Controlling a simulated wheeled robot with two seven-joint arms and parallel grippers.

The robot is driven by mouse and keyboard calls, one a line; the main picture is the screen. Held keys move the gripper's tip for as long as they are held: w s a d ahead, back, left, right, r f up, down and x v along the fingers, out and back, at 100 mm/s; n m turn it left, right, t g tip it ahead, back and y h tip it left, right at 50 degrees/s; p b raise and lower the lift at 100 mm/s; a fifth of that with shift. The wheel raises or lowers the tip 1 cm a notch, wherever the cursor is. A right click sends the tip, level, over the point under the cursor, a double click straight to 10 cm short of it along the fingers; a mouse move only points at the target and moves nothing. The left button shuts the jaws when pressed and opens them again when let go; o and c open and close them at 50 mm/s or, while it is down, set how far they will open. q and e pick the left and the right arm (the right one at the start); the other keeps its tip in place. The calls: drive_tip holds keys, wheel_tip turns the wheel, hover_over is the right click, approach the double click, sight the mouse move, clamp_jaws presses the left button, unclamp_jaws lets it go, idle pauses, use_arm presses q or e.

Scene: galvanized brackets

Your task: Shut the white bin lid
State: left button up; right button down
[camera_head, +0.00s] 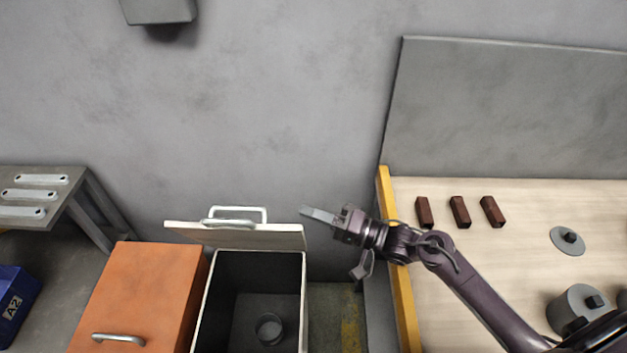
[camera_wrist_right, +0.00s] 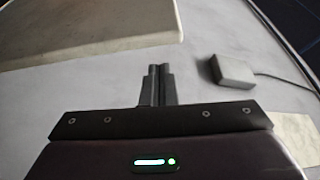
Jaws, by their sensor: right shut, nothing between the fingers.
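The white bin (camera_head: 303,300) stands open in the lower middle of the head view, with a dark inside and a small round grey thing on its floor. Its white lid (camera_head: 270,238) is raised at the back, tilted up toward the wall, with a pale handle (camera_head: 252,209) on its top. My right gripper (camera_head: 310,214) is shut and empty, just right of the lid's right edge, apparently apart from it. In the right wrist view the shut fingers (camera_wrist_right: 156,84) point ahead, and a pale panel, likely the lid (camera_wrist_right: 100,35), fills the upper left. My left gripper is not in view.
An orange bin (camera_head: 140,295), closed, stands directly left of the white bin. A wooden table (camera_head: 480,270) with a yellow edge lies right, holding several brown blocks (camera_head: 460,211) and grey parts. A shelf with metal brackets (camera_head: 36,194) is left. The wall is close behind.

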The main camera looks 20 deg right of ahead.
drive_tip(key=shift+s+a+f+p, duration=0.2)
drive_tip(key=shift+s+a+f, duration=0.1)
drive_tip(key=shift+s, duration=0.45)
drive_tip(key=shift+s+a+f+p, duration=0.2)
drive_tip(key=shift+s+f, duration=0.15)
drive_tip(key=shift+s, duration=0.35)
drive_tip(key=shift+s+a+f+p, duration=0.2)
drive_tip(key=shift+s+f, duration=0.1)
drive_tip(key=shift+s, duration=0.45)
wheel_tip(320, 180, up, 4)
drive_tip(key=p, duration=0.5)
drive_tip(key=b, duration=0.4)
approach(300, 233)
drive_tip(key=d, duration=0.1)
drive_tip(key=d+r, duration=0.1)
drive_tip(key=w+d, duration=0.1)
drive_tip(key=shift+w+d+r, duration=0.1)
drive_tip(key=shift+w+r, duration=0.05)
drive_tip(key=shift+r, duration=0.15)
